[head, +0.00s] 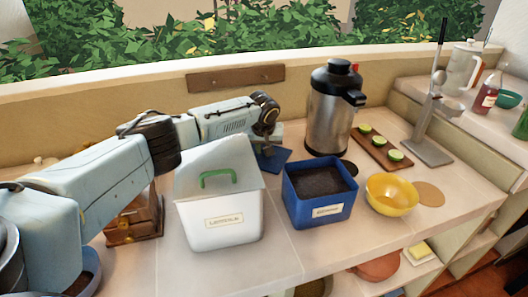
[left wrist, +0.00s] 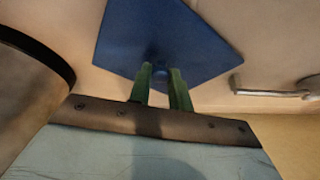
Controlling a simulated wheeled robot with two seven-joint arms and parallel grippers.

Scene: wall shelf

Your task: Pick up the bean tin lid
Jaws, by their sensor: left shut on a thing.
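The bean tin lid is a flat blue square with a small knob, seen in the left wrist view (left wrist: 200,40). In the head view the lid (head: 274,160) shows at the counter behind the white box, partly hidden by the box and my arm. My left gripper (left wrist: 160,73) has its green fingers on either side of the knob and is shut on it. Whether the lid touches the counter or is slightly raised, I cannot tell. The blue bean tin (head: 318,210) stands uncovered in front, full of dark contents. My right gripper is in neither view.
A white box (head: 222,222) with a green-handled lid stands close before my left gripper. A steel urn (head: 328,118) stands right of the gripper. A wooden board (head: 384,150) with green slices, a yellow bowl (head: 391,193) and a metal stand (head: 428,150) are farther right.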

